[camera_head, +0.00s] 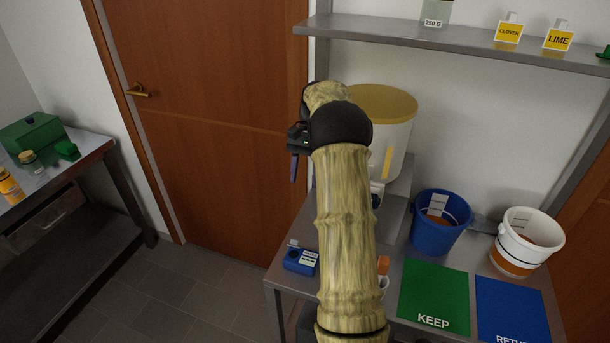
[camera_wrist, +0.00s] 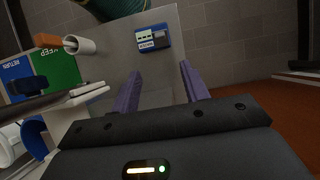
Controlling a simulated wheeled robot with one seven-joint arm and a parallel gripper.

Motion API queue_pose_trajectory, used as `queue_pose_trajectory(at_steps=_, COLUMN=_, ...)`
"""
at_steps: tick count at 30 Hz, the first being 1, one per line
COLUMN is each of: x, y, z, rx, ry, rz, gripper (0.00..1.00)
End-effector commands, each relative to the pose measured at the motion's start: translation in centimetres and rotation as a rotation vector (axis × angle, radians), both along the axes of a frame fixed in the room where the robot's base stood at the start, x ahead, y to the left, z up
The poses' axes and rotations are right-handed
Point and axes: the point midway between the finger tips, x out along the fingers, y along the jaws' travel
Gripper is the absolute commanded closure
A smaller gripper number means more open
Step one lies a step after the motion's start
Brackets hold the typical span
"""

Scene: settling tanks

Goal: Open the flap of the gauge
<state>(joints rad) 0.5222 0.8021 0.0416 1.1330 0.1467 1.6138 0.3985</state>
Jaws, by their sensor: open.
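The gauge, a small blue box (camera_head: 301,260), sits on the near left corner of the metal bench. In the wrist view the gauge (camera_wrist: 153,39) shows pale markings on one side and a dark grey patch on the other. I cannot tell which part is its flap or how it stands. My gripper (camera_wrist: 160,70) is open and empty, its two purple fingers apart, with the gauge beyond the fingertips and not touched.
On the bench (camera_head: 388,245) stand a tank with a yellow lid (camera_head: 385,103), a blue bucket (camera_head: 438,225) and a white bucket (camera_head: 528,240). Green (camera_head: 433,290) and blue (camera_head: 512,308) mats lie in front. A white cup (camera_wrist: 80,45) is near the gauge. A shelf (camera_head: 460,42) hangs above.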

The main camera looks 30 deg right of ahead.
Motion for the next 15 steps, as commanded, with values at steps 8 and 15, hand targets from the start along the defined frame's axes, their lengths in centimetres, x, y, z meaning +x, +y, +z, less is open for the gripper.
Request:
queue_pose_trajectory(at_steps=8, x=0.0, y=0.0, z=0.0, rx=0.0, ry=0.0, rz=0.0, gripper=0.55)
queue_pose_trajectory(at_steps=15, x=-0.2, y=2.4, z=0.1, rx=-0.031, ry=-0.042, rz=0.061, gripper=0.55)
